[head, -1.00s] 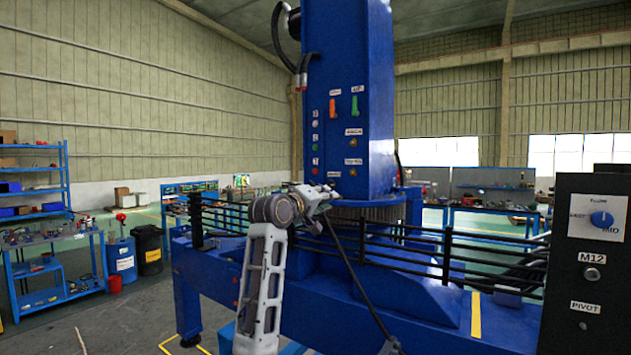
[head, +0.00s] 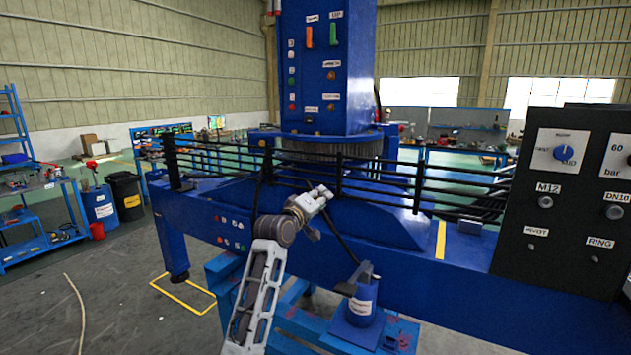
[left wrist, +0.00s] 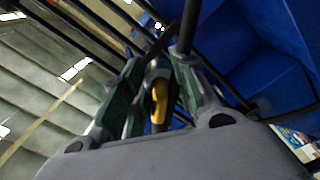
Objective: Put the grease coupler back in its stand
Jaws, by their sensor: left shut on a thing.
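My left gripper (head: 322,197) is in front of the blue crane frame, just below the black rails. In the left wrist view its green-padded fingers (left wrist: 157,78) are closed around a small grey and yellow piece, which I take to be the grease coupler (left wrist: 158,100). The fingers hide much of it. A black hose (head: 341,238) runs from near the gripper down to a labelled blue canister (head: 362,304) with a grey top. The canister stands on a low blue bench, below and right of the gripper. I cannot make out the coupler's stand for certain.
The blue crane column (head: 326,75) rises behind the rails (head: 372,180). A black control panel (head: 566,210) stands at the right. The low blue bench (head: 285,318) is in front of the frame. Open floor (head: 125,300) lies to the left.

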